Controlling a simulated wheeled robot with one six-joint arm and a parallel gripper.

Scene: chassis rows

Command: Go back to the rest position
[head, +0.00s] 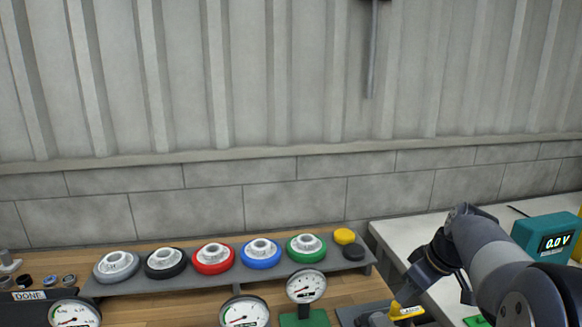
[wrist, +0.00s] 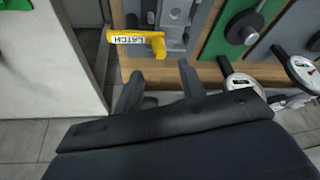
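My gripper (wrist: 158,80) is open in the wrist view, with its two dark fingers apart and nothing between them. In the head view my arm reaches in from the right and the fingers are hard to make out.
A grey rack (head: 135,283) of coloured round parts runs along the wooden bench, by the grey wall. Dial gauges (head: 306,286) stand in front of it. At right, a teal meter (head: 546,238) reads 0.0 V, behind my arm. A tiled floor (wrist: 25,140) shows in the wrist view.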

